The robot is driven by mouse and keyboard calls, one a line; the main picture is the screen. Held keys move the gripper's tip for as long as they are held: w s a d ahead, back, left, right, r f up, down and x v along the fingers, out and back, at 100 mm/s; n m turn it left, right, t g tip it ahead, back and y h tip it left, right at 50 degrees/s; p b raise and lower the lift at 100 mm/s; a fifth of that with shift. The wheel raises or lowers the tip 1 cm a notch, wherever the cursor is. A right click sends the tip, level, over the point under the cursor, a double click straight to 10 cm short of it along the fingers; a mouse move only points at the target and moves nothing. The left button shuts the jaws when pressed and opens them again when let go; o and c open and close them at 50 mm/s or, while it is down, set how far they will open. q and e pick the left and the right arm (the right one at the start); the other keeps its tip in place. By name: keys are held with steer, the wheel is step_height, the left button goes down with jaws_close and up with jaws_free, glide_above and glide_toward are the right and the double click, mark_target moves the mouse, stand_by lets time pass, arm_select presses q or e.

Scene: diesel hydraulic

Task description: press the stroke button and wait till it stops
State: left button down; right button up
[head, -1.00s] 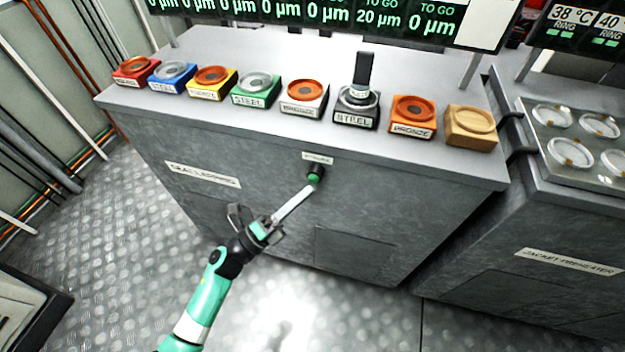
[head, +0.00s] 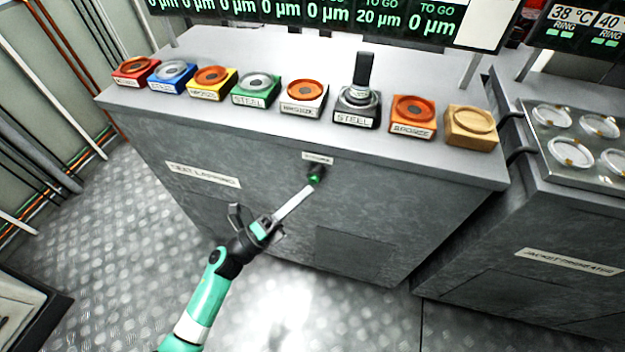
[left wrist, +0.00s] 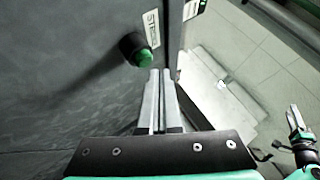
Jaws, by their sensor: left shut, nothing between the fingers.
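The stroke button (head: 314,179) is a green cap in a black collar on the grey front of the lapping cabinet, under a small white label (head: 317,158). In the left wrist view the green button (left wrist: 145,57) stands just beyond and left of the fingertips. My left gripper (head: 311,188) is shut and empty, its fingers pointing up at the button from below. In the wrist view its tips (left wrist: 160,73) look very close to the button; I cannot tell if they touch.
Several coloured blocks with bronze or steel rings line the cabinet top (head: 225,115). A dark upright tool (head: 363,75) stands on the dark steel block. The display (head: 380,18) above reads 20 µm in one field. The jacket preheater (head: 500,230) stands at right. Floor before the cabinet is clear.

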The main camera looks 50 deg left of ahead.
arm_select(q)
steer(key=shift+w+a, duration=0.25)
steer(key=shift+w, duration=0.1)
steer(key=shift+w+a+b, duration=0.25)
steer(key=shift+w+b, duration=0.05)
steer(key=shift+w, duration=0.2)
stand_by(0.7)
stand_by(0.4)
steer(key=shift+s+d+p, duration=0.3)
steer(key=shift+s+d, duration=0.2)
steer(key=shift+s, duration=0.35)
steer(key=s, duration=0.1)
steer(key=s+d, duration=0.1)
steer(key=s, duration=0.1)
steer(key=s+d+p, duration=0.1)
steer(key=shift+s+d, duration=0.2)
steer(key=shift+d, duration=0.05)
